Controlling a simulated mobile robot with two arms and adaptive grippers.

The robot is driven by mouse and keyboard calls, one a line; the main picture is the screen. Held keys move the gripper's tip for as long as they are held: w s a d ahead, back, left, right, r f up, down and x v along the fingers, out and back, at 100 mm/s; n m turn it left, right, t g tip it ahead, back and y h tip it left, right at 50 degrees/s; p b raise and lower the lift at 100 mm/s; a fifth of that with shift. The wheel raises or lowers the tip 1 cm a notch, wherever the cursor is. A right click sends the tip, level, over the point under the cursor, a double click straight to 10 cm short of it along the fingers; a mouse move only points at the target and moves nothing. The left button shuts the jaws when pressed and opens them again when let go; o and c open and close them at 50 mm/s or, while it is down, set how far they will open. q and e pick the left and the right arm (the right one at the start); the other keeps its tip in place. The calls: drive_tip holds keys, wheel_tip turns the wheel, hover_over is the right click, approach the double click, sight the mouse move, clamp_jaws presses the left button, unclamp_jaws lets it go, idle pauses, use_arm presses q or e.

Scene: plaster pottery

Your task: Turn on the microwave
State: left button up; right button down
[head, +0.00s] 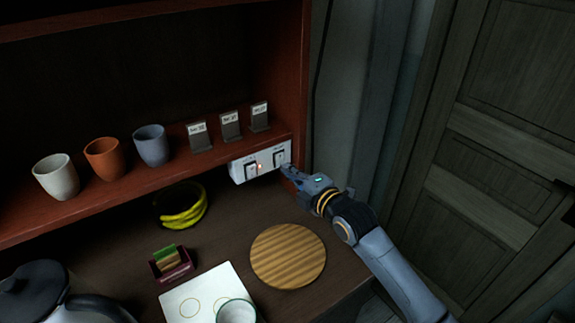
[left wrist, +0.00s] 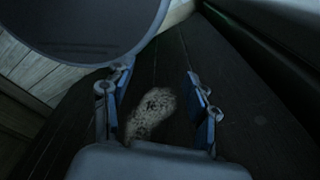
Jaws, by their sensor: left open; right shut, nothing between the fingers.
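No microwave shows in either view. A white switch panel (head: 260,161) with two rocker switches is mounted under the shelf's right end. A small red light glows between the left switch (head: 252,171) and the right switch (head: 281,157). My right gripper (head: 288,171) is shut and empty, its tip just below the right switch; I cannot tell whether it touches the panel. My left gripper (left wrist: 158,76) is open in the left wrist view, with a pale speckled patch or object (left wrist: 150,112) visible between its fingers. The left gripper is outside the head view.
The shelf (head: 95,195) holds three cups and three small labelled stands. Below are bananas (head: 184,212), a small dark red holder (head: 170,264), a round wooden board (head: 288,256), a white sheet (head: 190,300), a white cup (head: 237,312) and a dark kettle (head: 35,295). A door stands at right.

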use_arm(q)
drive_tip(key=shift+s+r, duration=0.2)
drive_tip(key=shift+s, duration=0.05)
use_arm(e)
drive_tip(key=shift+w+a+f, duration=0.1)
drive_tip(key=shift+w+a, duration=0.2)
drive_tip(key=shift+w, duration=0.15)
use_arm(q)
drive_tip(key=shift+f, duration=0.1)
